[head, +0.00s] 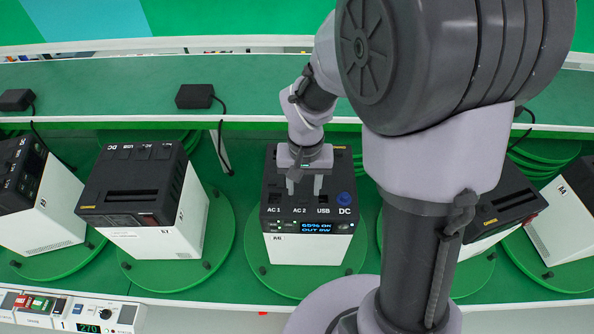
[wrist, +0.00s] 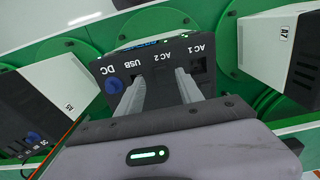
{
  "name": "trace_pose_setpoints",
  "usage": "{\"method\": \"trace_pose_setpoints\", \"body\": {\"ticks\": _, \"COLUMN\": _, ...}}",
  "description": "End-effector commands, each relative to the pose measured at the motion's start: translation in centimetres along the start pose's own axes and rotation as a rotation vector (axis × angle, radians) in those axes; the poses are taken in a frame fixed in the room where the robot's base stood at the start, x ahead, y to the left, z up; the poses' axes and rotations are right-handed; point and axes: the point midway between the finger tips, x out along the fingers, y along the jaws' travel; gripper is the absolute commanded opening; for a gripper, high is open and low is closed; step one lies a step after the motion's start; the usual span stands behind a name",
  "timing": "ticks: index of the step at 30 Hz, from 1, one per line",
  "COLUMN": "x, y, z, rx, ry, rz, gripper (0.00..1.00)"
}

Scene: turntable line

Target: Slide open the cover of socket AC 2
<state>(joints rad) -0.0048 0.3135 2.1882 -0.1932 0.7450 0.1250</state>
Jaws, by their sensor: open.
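The power station (head: 305,247) marked A6 has a white body and a black top. It stands on a green turntable plate, and its front display is lit. Its top carries labels AC 1, AC 2, USB and a blue DC knob (head: 344,198). The AC 2 socket area (head: 299,209) is at the front middle; its label also shows in the wrist view (wrist: 163,60), upside down. My gripper (head: 304,188) is open, pointing down over the top, with its fingers (wrist: 161,84) on either side of AC 2. Whether the fingertips touch, and the cover's state, I cannot tell.
Similar stations stand on plates to the left (head: 157,203) and right (head: 497,207). A green shelf behind holds black adapters (head: 195,96) with hanging cables. A control panel with a dial (head: 104,314) is at the front left.

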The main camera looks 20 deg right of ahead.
Motion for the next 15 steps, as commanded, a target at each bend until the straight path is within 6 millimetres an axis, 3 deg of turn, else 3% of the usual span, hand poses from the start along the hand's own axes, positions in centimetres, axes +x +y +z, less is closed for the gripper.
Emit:
{"method": "trace_pose_setpoints", "body": {"ticks": 3, "x": 2.6, "y": 0.0, "z": 0.1, "rx": 0.0, "ry": -0.003, "rz": 0.0, "gripper": 0.44}}
{"method": "trace_pose_setpoints", "body": {"ticks": 6, "x": 3.9, "y": 0.0, "z": 0.0, "rx": 0.0, "ry": -0.001, "rz": 0.0, "gripper": 0.44}}
{"method": "trace_pose_setpoints", "body": {"ticks": 15, "x": 5.0, "y": 0.0, "z": 0.0, "rx": 0.001, "ry": 0.001, "rz": -0.001, "gripper": 0.44}}
